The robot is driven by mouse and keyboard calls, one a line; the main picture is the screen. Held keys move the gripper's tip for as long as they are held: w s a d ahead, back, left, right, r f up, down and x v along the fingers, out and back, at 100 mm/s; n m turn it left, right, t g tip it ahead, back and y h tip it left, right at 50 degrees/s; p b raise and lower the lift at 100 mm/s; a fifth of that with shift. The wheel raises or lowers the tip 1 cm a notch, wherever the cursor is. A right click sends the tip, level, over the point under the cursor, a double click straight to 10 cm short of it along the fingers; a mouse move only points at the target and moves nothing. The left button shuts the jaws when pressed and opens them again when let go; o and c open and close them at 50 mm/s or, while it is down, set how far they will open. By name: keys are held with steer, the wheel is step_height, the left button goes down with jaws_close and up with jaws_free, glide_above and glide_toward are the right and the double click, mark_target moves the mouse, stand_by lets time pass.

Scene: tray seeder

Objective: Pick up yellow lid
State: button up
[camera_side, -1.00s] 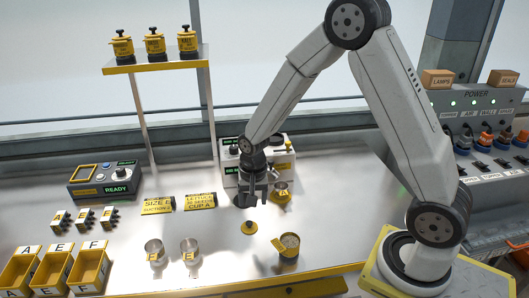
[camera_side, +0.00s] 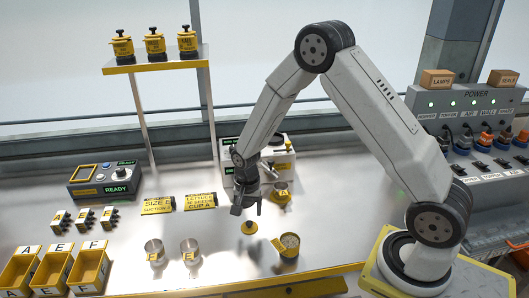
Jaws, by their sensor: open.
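The yellow lid (camera_side: 250,228) is a small round disc with a dark knob, lying on the metal bench left of an open yellow cup. My gripper (camera_side: 246,208) is open and points down. It is just above and slightly left of the lid in the picture, and I see nothing between its fingers. The gap in height between the fingers and the lid is hard to judge from this view.
The yellow cup (camera_side: 289,246) holds pale grains. A yellow-labelled cup A (camera_side: 281,193) stands behind, beside a machine (camera_side: 286,152). Yellow bins (camera_side: 88,271) line the front left. The front middle bench is clear.

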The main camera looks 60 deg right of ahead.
mark_target(249, 222)
steer(key=shift+f, duration=0.15)
steer(key=shift+d+f, duration=0.1)
steer(key=shift+f, duration=2.4)
jaws_close()
